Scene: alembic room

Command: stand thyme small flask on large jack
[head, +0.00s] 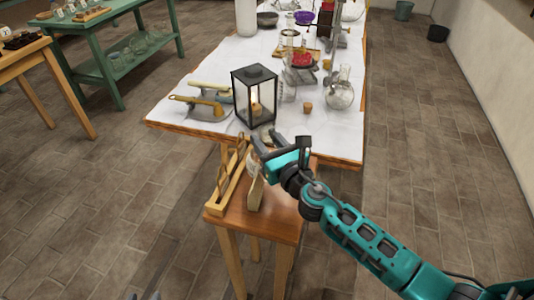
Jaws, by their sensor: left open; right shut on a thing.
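My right gripper (262,147) reaches in from the right over a small wooden stool at the front end of the long table. It is shut on a small pale, glassy thing (253,165), which may be the thyme small flask; the fingers hide much of it and I cannot read a label. Only the tips of my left gripper (142,297) show at the bottom edge, open. A metal stand with a red top (302,61) is farther back on the table; I cannot tell whether it is the large jack.
The stool (276,225) bears a wooden rack (226,186) and a beige wedge-shaped piece (256,194). On the white-topped table (200,70) are a black lantern (254,97), a balance-like metal thing (203,107), a cork (308,107) and a round clear flask (341,92).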

